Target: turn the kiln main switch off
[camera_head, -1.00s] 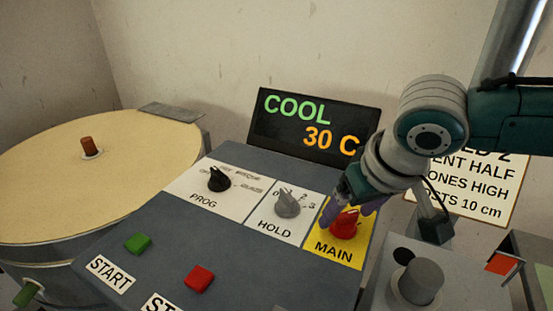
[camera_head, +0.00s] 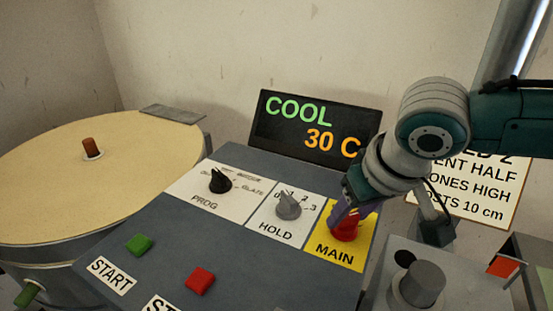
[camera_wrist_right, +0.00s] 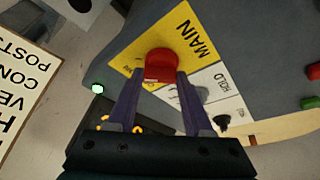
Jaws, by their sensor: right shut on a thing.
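The main switch is a red knob (camera_head: 345,227) on a yellow plate (camera_head: 335,256) marked MAIN, at the right end of the sloping kiln panel. My right gripper (camera_head: 349,214) comes down from above right and is shut on the red knob. In the right wrist view the red knob (camera_wrist_right: 161,65) sits between the purple fingertips (camera_wrist_right: 160,78). The fingers hide part of the knob and of the plate's markings, so I cannot read its setting. My left gripper is in no view.
The panel also has a grey HOLD knob (camera_head: 289,206), a black PROG knob (camera_head: 219,181), a green START button (camera_head: 139,244) and a red button (camera_head: 199,281). The display (camera_head: 314,128) reads COOL 30 C. The round kiln lid (camera_head: 60,190) is at the left. A grey cylinder (camera_head: 422,283) stands right of the panel.

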